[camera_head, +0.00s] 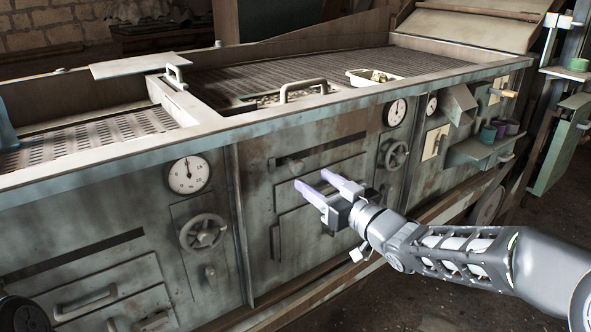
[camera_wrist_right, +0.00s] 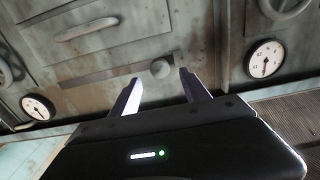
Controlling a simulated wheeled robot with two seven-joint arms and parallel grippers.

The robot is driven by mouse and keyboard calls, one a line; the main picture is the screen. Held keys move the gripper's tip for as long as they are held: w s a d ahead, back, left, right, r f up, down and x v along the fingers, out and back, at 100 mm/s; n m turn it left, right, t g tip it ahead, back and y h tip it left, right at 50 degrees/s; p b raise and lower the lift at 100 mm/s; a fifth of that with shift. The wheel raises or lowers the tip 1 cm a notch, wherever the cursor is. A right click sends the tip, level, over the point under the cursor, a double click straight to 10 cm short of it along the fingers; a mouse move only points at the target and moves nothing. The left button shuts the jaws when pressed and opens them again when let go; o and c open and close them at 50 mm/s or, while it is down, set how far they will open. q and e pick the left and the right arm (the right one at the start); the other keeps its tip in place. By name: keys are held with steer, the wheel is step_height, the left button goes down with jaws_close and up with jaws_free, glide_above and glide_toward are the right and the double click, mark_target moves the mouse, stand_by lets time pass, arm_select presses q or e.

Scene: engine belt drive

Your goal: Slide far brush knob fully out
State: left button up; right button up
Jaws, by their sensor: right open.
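A small rounded knob (camera_head: 293,164) sits at the left end of a dark horizontal slot (camera_head: 335,149) in the machine's middle front panel. I take it for the far brush knob. In the right wrist view, which is turned over, the knob (camera_wrist_right: 160,68) shows between and just beyond the fingertips, at the right end of the slot. My right gripper (camera_head: 315,184) is open and empty, in front of the panel, lower right of the knob in the head view. Both fingers point at the panel; I see no contact.
A handwheel (camera_head: 394,155) and a gauge (camera_head: 396,112) are right of the slot. Another handwheel (camera_head: 203,232) and gauge (camera_head: 188,175) are at the left. A ledge with cups (camera_head: 486,134) juts out at the right. A handle (camera_head: 303,88) stands on the top.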

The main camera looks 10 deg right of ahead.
mark_target(301, 171)
steer(key=x, duration=0.7)
steer(key=shift+w, duration=0.4)
steer(key=shift+c, duration=0.4)
jaws_close()
stand_by(0.7)
